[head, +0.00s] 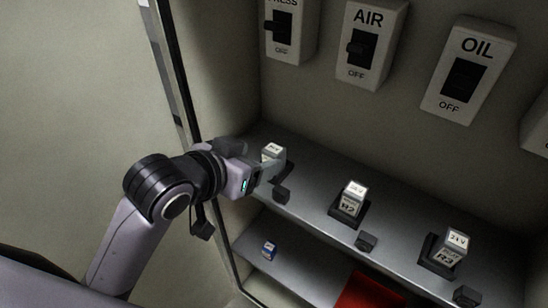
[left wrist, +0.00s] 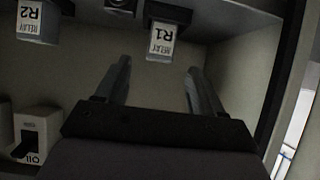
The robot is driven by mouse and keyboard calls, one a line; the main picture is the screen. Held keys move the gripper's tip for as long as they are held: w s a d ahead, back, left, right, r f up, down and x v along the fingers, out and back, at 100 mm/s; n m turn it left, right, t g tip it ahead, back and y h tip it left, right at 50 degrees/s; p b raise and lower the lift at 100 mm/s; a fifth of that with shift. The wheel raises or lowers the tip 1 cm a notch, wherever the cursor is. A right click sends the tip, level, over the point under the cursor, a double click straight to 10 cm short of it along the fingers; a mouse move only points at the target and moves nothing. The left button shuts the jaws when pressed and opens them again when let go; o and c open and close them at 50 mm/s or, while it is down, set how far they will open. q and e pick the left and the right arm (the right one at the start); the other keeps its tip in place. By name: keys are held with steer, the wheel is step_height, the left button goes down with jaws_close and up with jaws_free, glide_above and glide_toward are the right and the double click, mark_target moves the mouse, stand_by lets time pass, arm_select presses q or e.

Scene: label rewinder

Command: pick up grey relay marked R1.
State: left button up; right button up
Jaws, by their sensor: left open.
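The grey relay marked R1 (head: 273,152) stands in a dark socket at the left end of the upper shelf in the head view, partly hidden by my left gripper (head: 268,173). In the left wrist view the relay R1 (left wrist: 161,41) appears upside down, with its label readable. My left gripper (left wrist: 158,68) is open there, its two fingers apart and pointing at the relay. The relay sits beyond the fingertips, roughly between their lines. Nothing is held. My right gripper is in neither view.
Relay R2 (head: 353,198) and relay R3 (head: 453,247) stand in sockets further right on the shelf (head: 315,195). Small dark blocks sit near the shelf's front edge. A blue item (head: 269,250) and a red bin (head: 370,293) are below. AIR (head: 370,45) and OIL (head: 468,75) switches hang above.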

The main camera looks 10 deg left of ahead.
mark_target(270, 152)
arm_select(q)
steer(key=shift+r+x, duration=0.1)
steer(key=shift+x, duration=1.75)
steer(key=shift+r+x, duration=0.15)
steer(key=shift+x, duration=1.7)
steer(key=shift+w, duration=0.1)
steer(key=shift+c, duration=0.3)
steer(key=c, duration=1)
